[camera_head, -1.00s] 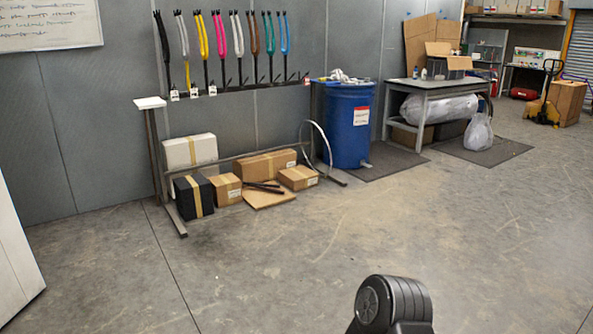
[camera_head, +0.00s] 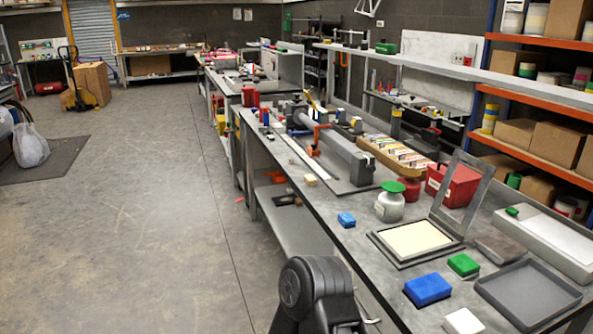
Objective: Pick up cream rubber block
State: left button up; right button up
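A cream block (camera_head: 463,321) lies near the front of the long grey workbench (camera_head: 385,290), at the bottom edge of the head view, partly cut off. A smaller cream-yellow block (camera_head: 311,180) sits farther along the bench near its left edge. I cannot tell from the picture which one is rubber. Neither gripper is in view; only a black link of my own arm shows at the bottom middle. Nothing is seen touching either block.
Near the front block are a blue block (camera_head: 427,289), a green-topped block (camera_head: 463,265) and a dark tray (camera_head: 527,293). A hinged frame (camera_head: 464,195) stands open behind a cream panel (camera_head: 417,238). Orange-beamed shelving (camera_head: 540,96) is right. Floor left of the bench is clear.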

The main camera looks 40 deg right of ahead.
aim_at(310, 180)
jog(key=i+z, duration=0.25)
jog(key=z, duration=0.2)
jog(key=i+z, duration=0.25)
jog(key=z, duration=0.2)
jog(key=i+j+z, duration=0.2)
jog(key=z, duration=0.3)
jog(key=i+j+z, duration=0.2)
jog(key=z, duration=0.25)
jog(key=i+j+z, duration=0.1)
jog(key=j+z, duration=0.35)
jog(key=i+j+z, duration=0.1)
jog(key=j+z, duration=0.15)
jog(key=z, duration=0.2)
jog(key=i+j+z, duration=0.1)
jog(key=j+z, duration=0.3)
jog(key=j, duration=0.5)
jog(key=j+z, duration=0.4)
jog(key=j, duration=0.45)
